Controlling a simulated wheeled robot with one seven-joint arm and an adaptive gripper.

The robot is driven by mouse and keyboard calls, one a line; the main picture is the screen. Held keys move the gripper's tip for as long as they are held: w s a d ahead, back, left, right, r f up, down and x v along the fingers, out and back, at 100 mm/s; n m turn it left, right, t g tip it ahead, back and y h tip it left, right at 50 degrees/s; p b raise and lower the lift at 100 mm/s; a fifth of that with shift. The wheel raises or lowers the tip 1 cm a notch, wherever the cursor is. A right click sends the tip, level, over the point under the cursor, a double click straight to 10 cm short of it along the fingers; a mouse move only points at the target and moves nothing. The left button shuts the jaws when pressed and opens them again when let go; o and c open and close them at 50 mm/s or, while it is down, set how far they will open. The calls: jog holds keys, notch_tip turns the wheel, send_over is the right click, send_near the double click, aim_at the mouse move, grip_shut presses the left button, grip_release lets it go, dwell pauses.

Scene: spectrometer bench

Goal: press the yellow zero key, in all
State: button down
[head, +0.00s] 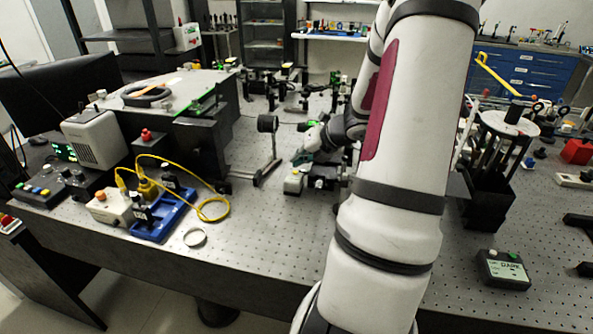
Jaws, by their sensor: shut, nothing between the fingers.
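My gripper (303,157) is small in the head view, at the far end of my white arm, mid-bench. It is shut and looks empty, low over a small pale device (295,182) with a green part on top. Whether it touches that device cannot be told. A dark control box (40,190) with several small coloured keys, one of them yellowish, sits at the bench's left front, well away from my gripper. No key marked zero can be read. A grey box (503,270) with a lit screen reading "DARK" and a green key lies at the right front.
A blue tray (163,222) with bottles, a white box (110,206) and a looped yellow cable (212,209) lie left of centre. A dark stand (489,195) rises at right. My arm hides the bench's middle.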

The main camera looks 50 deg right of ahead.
aim_at(298, 172)
jog(key=shift+r, duration=0.1)
notch_tip(298, 172, up, 5)
jog(key=p, duration=0.4)
dwell(0.3)
dwell(0.8)
